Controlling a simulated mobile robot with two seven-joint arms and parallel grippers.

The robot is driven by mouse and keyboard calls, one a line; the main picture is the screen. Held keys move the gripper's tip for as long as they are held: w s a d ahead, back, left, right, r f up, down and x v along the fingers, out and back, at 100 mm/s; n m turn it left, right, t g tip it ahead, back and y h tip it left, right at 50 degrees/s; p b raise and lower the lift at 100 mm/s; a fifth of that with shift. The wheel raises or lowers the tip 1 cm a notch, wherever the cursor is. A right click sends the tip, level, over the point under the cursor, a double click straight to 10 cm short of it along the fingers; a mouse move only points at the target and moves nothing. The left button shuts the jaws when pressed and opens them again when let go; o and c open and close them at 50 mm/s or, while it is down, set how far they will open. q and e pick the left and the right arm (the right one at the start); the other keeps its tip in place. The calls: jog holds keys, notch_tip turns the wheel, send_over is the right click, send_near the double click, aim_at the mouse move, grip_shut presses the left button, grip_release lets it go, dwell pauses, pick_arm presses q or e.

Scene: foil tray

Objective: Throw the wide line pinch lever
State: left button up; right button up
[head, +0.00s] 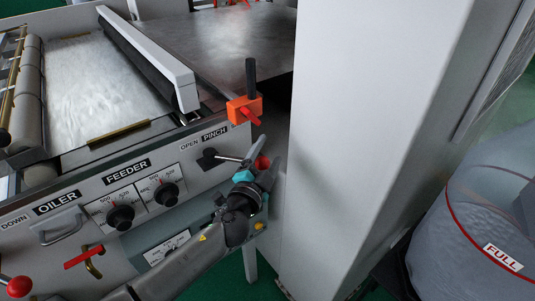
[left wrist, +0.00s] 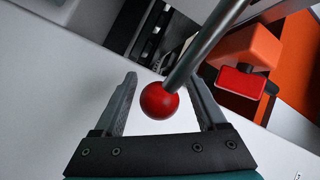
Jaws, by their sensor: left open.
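The pinch lever is a chrome rod (head: 229,158) on a dark pivot beside the OPEN and PINCH labels (head: 214,133), with a red ball knob (head: 262,161) at its end. In the left wrist view the rod (left wrist: 208,45) slants down to the red ball (left wrist: 159,101). My left gripper (head: 268,150) is open, with its fingers on either side of the ball. In the left wrist view the ball lies between the two fingers of this gripper (left wrist: 161,76), with visible gaps on both sides. My right gripper is not in view.
An orange block (head: 244,109) with a black handle and red tab stands just above the lever. A tall grey column (head: 365,130) rises close to the right. FEEDER dials (head: 121,217), a red-handled valve (head: 84,257) and a drum marked FULL (head: 480,215) are also nearby.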

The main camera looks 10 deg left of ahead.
pick_arm(q)
grip_shut()
dwell(0.4)
dwell(0.9)
